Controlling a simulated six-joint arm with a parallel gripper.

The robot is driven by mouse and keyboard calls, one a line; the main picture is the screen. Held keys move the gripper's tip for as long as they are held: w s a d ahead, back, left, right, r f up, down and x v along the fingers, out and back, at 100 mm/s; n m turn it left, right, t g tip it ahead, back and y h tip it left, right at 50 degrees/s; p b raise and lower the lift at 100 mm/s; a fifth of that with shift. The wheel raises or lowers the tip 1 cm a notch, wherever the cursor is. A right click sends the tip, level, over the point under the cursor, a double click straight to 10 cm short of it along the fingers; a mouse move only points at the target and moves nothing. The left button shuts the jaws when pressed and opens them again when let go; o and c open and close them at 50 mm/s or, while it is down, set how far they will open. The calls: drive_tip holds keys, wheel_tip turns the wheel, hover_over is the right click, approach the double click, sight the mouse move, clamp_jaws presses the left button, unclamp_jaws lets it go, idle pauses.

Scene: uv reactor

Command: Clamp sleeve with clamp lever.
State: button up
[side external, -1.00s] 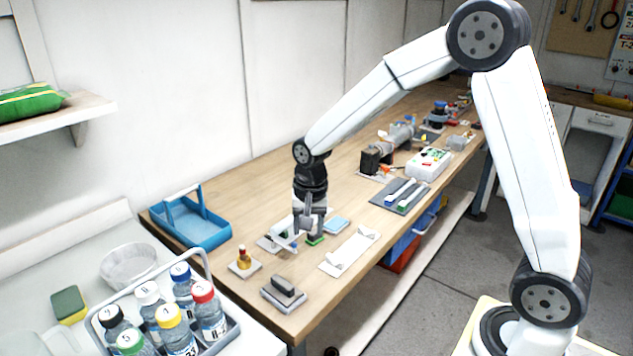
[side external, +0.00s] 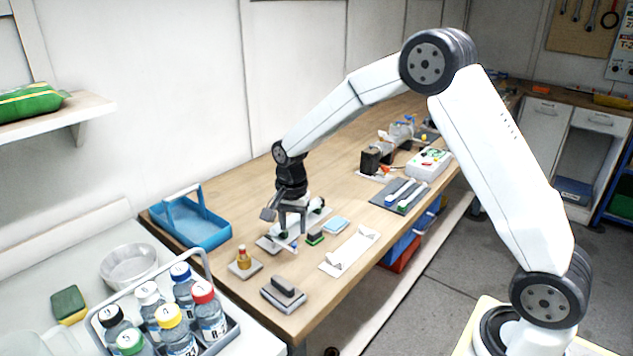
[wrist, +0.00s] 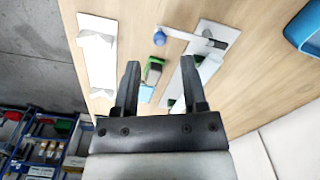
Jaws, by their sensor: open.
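My gripper (side external: 292,229) is open and points down over the light plate (side external: 264,243) of the clamp fixture. In the wrist view its two fingers (wrist: 160,68) are apart with nothing held between them. Green-lined supports (wrist: 197,58) sit on the plate. I cannot clearly make out the sleeve; the gripper hides part of the fixture.
A dark block with green (side external: 315,237) and a light blue pad (side external: 336,224) lie right of the fixture. A white cradle plate (side external: 350,251) lies farther right.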

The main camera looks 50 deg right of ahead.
sight(294, 242)
drive_tip(key=shift+f, duration=2.85)
clamp_jaws()
